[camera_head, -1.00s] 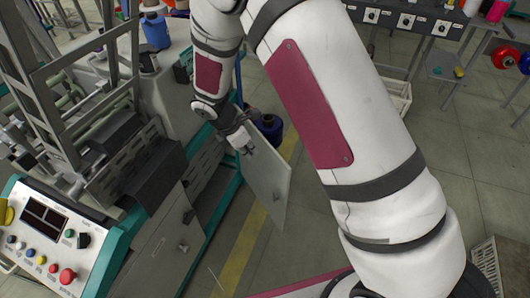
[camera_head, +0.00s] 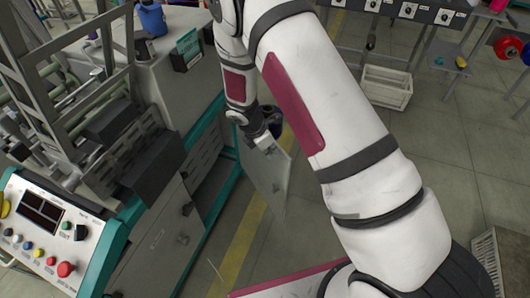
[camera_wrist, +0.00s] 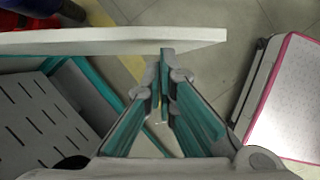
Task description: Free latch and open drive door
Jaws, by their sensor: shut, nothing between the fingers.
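The drive door (camera_head: 262,182) is a flat grey panel standing swung out from the side of the green-and-grey machine (camera_head: 185,165). An opening shows in the machine beside it. My gripper (camera_head: 267,143) is at the door's upper edge in the head view. In the wrist view my gripper (camera_wrist: 165,58) has its green-padded fingers shut and empty, with the tips at the edge of the pale door (camera_wrist: 110,40). I cannot tell whether they touch it. I cannot make out the latch.
The control panel (camera_head: 40,232) with coloured buttons is at lower left. A dark blue spool (camera_head: 270,118) stands behind the door. A white crate (camera_head: 386,88) is on the floor at upper right. Open floor with a yellow line (camera_head: 238,245) lies right of the machine.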

